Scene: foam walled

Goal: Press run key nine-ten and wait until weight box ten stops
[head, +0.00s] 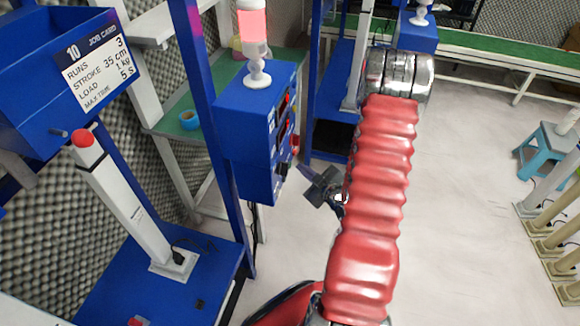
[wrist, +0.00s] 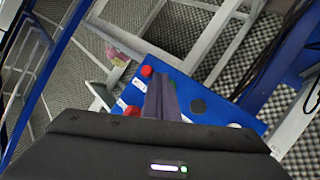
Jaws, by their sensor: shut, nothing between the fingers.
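A blue control box (head: 243,120) stands left of my arm in the head view. Small keys and switches sit on its right-hand face, with labels too small to read. I cannot tell which is run key nine-ten. My gripper (head: 305,170) is shut and empty, close to the box's keyed face. Its fingers (wrist: 160,88) hide part of the panel; contact is unclear. A blue box (head: 40,75) at upper left carries job card 10.
A lit red lamp (head: 252,32) stands on the control box. A white column (head: 125,205) with a red top stands at left on a blue base. A blue post (head: 205,100) is beside the box. A blue stool (head: 548,148) is at right. Pale floor between is open.

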